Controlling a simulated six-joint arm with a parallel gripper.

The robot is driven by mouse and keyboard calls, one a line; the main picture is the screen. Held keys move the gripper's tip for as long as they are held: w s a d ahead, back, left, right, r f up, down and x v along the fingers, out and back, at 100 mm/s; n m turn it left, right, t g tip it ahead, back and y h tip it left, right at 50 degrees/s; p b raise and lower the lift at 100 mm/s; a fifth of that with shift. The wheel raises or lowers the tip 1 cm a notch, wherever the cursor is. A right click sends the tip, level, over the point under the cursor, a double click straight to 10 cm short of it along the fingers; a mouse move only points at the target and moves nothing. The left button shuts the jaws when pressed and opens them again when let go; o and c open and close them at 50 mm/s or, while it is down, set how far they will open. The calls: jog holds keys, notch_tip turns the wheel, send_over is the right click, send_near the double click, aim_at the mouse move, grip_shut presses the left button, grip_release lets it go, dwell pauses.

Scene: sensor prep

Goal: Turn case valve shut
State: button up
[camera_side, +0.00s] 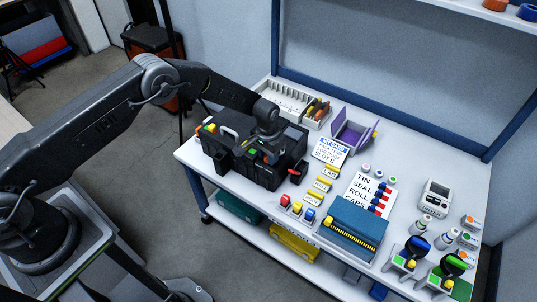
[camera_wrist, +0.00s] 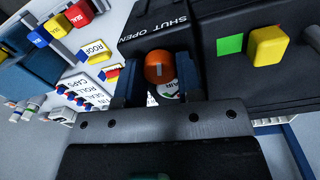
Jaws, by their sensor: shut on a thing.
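The black case (camera_side: 262,176) stands at the left end of the white workbench, under my gripper. Its top in the wrist view carries the printed words SHUT and OPEN (camera_wrist: 172,24). The orange valve knob (camera_wrist: 157,66) sits just below those words, with a pale line on its face. My gripper (camera_wrist: 158,80) is shut on the orange knob, one finger on each side of it. The line on the knob looks roughly upright in the wrist view; I cannot tell its exact setting. In the side view my gripper (camera_side: 270,152) largely hides the knob.
A yellow knob (camera_wrist: 268,46) and a green square (camera_wrist: 230,45) are on the case beside the valve. Right of the case are labelled yellow blocks (camera_side: 322,184), a blue box (camera_side: 355,224) and a purple holder (camera_side: 352,134). A white bin (camera_side: 284,97) stands behind.

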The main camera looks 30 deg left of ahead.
jog(key=m, duration=0.6)
dwell(0.6)
jog(key=o, duration=0.9)
jog(key=shift+r, duration=0.1)
jog(key=r, duration=1.3)
jog(key=shift+w+a+r, duration=0.15)
jog(key=shift+a+r, duration=0.05)
jog(key=shift+r, duration=0.15)
